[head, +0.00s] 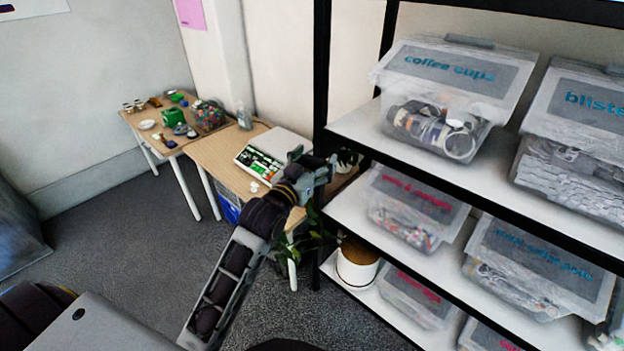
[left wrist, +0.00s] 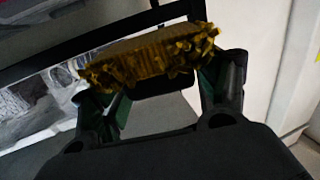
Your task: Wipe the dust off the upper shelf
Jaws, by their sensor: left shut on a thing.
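My left gripper (head: 318,168) is in front of the rack's left post, beside the shelves and outside them. In the left wrist view, its two fingers (left wrist: 165,88) are shut on a yellow-brown, fringed duster or sponge (left wrist: 150,60). In the head view the gripper mostly hides this item. The upper shelf (head: 362,128) is a white board in a black frame. It bears a clear bin labelled coffee cups (head: 445,95) and a second clear bin (head: 575,140) to its right. I cannot make out dust on the board. My right gripper is not in view.
Lower shelves hold more labelled bins (head: 415,205). A potted plant (head: 357,265) stands at the left end of a lower shelf. A wooden table (head: 215,155) with a keyed device (head: 260,163) stands behind my left arm. Grey floor (head: 130,240) is clear at left.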

